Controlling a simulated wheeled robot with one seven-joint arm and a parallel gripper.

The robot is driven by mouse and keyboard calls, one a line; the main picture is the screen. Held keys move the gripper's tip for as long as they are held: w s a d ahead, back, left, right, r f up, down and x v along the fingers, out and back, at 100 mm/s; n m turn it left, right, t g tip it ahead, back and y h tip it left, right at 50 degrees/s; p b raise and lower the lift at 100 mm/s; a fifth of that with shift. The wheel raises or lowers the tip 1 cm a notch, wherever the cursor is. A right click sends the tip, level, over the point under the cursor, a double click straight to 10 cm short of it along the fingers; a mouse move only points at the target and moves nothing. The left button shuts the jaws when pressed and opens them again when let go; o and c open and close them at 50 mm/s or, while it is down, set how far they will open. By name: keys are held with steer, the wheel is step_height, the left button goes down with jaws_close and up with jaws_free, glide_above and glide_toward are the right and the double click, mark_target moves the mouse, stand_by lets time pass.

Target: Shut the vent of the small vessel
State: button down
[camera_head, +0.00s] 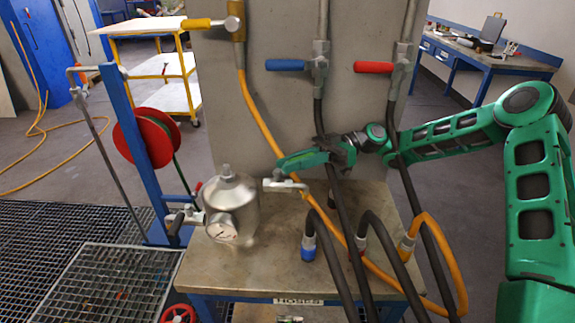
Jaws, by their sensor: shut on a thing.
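The small vessel (232,212) is a dull metal pot with a domed lid and a round white gauge on its front. It stands upright at the left of the bench top. The vent (286,185), a pale metal fitting with a bent end, sits just right of the lid. My gripper (283,167) reaches in from the right, its slim green end right above the vent. It is shut on what seems to be the vent's handle, which is largely hidden by the gripper. Whether the vent is open cannot be told.
Black hoses (335,190) and an orange hose (262,125) run close by my gripper. Blue (286,65), red (374,67) and yellow (197,23) valve handles sit on the grey panel (270,40) above. A red reel (147,138) stands left of the bench (270,265).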

steer(key=shift+w+a, duration=0.1)
steer(key=shift+a, duration=0.05)
steer(key=c, duration=1.8)
jaws_free()
steer(key=shift+f, duration=0.1)
steer(key=shift+o, duration=0.7)
step_height(320, 180, up, 4)
steer(key=shift+r, duration=0.2)
steer(key=s+a+r, duration=0.6)
steer(key=s+a, duration=0.1)
steer(key=s, duration=0.2)
steer(key=shift+a+r, duration=0.2)
steer(key=shift+r, duration=0.05)
